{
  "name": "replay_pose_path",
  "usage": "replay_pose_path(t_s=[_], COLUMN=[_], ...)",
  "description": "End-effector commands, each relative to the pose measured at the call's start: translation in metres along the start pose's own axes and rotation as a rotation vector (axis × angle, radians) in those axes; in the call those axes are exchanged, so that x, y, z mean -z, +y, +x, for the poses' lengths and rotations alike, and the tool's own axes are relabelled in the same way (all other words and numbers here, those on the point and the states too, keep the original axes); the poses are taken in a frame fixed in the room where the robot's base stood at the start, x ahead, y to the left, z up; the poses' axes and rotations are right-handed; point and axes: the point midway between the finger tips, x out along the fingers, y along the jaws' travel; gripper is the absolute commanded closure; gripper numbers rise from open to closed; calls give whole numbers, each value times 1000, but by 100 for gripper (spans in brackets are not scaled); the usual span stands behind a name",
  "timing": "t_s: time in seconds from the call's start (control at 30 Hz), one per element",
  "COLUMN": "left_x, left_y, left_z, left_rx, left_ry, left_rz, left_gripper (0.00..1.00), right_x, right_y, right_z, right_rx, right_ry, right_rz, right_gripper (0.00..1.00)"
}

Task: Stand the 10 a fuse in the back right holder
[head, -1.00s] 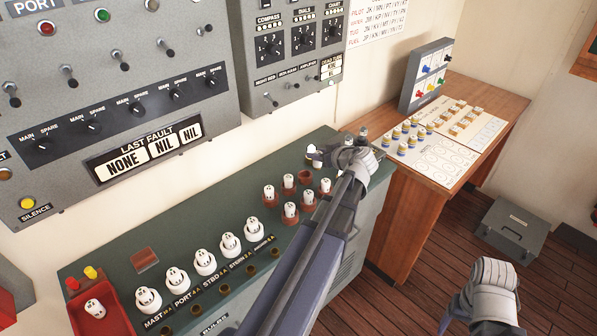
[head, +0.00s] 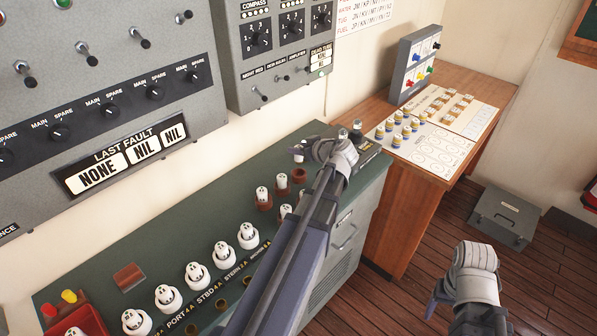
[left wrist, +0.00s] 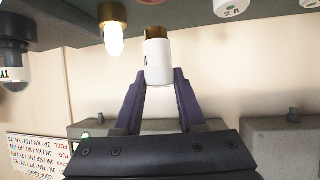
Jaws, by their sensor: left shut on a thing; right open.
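My left gripper (head: 306,150) is shut on a white fuse (head: 298,155), held above the rear right part of the green console top. In the left wrist view the fuse (left wrist: 158,62) shows a brass end cap and part of a dark marking too turned to read. An empty brown holder (head: 299,175), the back right one, is just below the held fuse in the head view. White fuses stand in the other back-row holders (head: 264,203). One front-row fuse (head: 285,211) shows; my left arm hides the rest of that row. My right gripper (head: 433,302) is open, away from the console, over the floor.
A row of white sockets (head: 197,275) lines the console front. A red tray (head: 92,318) stands at lower left. A wooden table (head: 455,85) at right holds a board with several small parts. Switch panels (head: 115,70) hang close behind the console.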

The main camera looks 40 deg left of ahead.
Motion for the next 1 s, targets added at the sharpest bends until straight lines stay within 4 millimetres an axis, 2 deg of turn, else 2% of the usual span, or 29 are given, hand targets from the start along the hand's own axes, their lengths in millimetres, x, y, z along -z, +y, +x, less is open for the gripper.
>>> replay_pose_path(t_s=[0.03, 0.1, 0.37, 0.7, 1.0], left_x=[-15, -22, -25, -56, -56], left_y=[0, 0, 0, 0, 0], left_z=[8, 12, 13, 31, 31], left_rx=[0, 0, 0, 0, 0], left_ry=[0, 0, 0, 0, 0], left_rz=[0, 0, 0, 0, 0], left_gripper=[100, 100, 100, 100, 100], right_x=[1, 2, 2, 4, 4], right_y=[-2, -2, -3, -6, -6], right_z=[17, 25, 28, 64, 63], right_rx=[0, 0, 0, 0, 0], right_ry=[0, 0, 0, 0, 0], right_rz=[0, 0, 0, 0, 0], right_gripper=[30, 30, 30, 30, 30])
